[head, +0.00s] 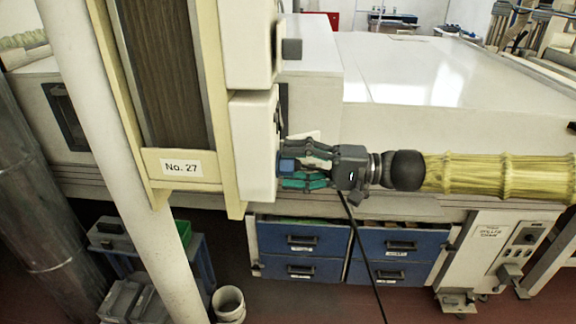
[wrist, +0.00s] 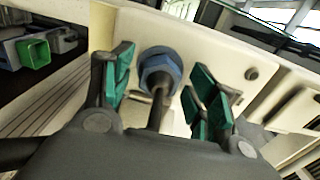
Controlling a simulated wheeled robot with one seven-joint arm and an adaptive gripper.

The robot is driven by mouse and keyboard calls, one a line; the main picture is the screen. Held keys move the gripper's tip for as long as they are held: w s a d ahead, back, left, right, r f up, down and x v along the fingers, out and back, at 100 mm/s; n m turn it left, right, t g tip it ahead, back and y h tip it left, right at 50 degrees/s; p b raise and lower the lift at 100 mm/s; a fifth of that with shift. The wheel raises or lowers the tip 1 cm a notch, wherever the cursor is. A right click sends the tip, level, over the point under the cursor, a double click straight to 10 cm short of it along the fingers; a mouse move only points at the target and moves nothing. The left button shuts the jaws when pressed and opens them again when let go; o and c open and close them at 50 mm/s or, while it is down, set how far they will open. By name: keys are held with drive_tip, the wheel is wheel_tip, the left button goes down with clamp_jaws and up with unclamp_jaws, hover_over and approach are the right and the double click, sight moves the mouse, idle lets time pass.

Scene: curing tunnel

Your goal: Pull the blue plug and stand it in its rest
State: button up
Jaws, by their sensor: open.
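The blue plug (wrist: 160,68) sits against a cream panel in the wrist view, with a dark stem or cable running from it toward my gripper. The plug also shows in the head view (head: 287,165), at the side of the cream box (head: 254,150). My gripper (head: 290,166) is open, with its green-padded fingers on either side of the plug. In the wrist view the fingers (wrist: 160,85) stand apart from the plug, with gaps on both sides. I cannot make out the plug's rest in either view.
A column labelled No. 27 (head: 180,167) and a pale slanted post (head: 110,150) stand left of my gripper. Blue drawers (head: 302,241) lie below. A large white housing (head: 430,75) is behind. A black cable (head: 362,245) hangs below my gripper.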

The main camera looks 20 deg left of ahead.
idle(0.3)
clamp_jaws()
drive_tip(key=shift+d, duration=0.1)
drive_tip(key=shift+v, duration=1.25)
drive_tip(key=shift+d, duration=0.1)
drive_tip(key=shift+v, duration=1.65)
